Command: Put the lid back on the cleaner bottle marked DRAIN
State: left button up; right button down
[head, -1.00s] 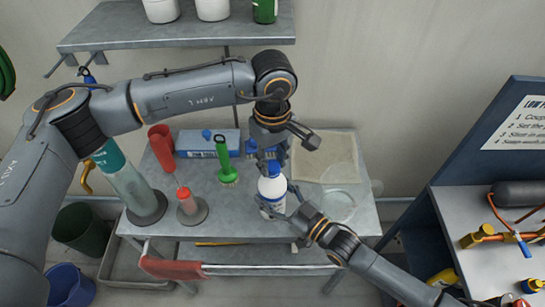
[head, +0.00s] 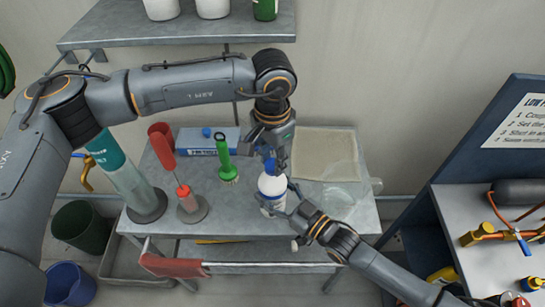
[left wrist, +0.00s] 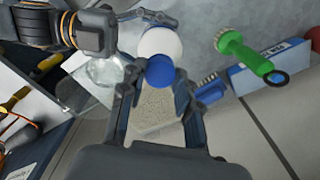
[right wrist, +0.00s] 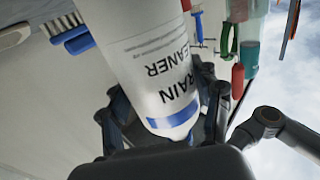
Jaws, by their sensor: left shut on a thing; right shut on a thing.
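The white cleaner bottle (head: 271,187) stands upright above the grey bench in the head view. My right gripper (head: 276,207) is shut on the bottle's body, from the lower right. My left gripper (head: 271,155) is shut on the blue lid (head: 270,165), just over the bottle's top. In the left wrist view the lid (left wrist: 160,70) overlaps the white bottle (left wrist: 160,42). Whether lid and neck touch is hidden.
A beige mat (head: 326,155) and a clear bag (head: 345,190) lie to the right. A blue brush (left wrist: 210,90) shows near my left gripper.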

pick_arm(q)
jog(key=m, duration=0.2)
jog(key=shift+m, duration=0.4)
jog(key=o, duration=0.7)
jog(key=shift+r, duration=0.1)
jog(key=shift+r, duration=2.15)
jog(key=shift+c, duration=0.5)
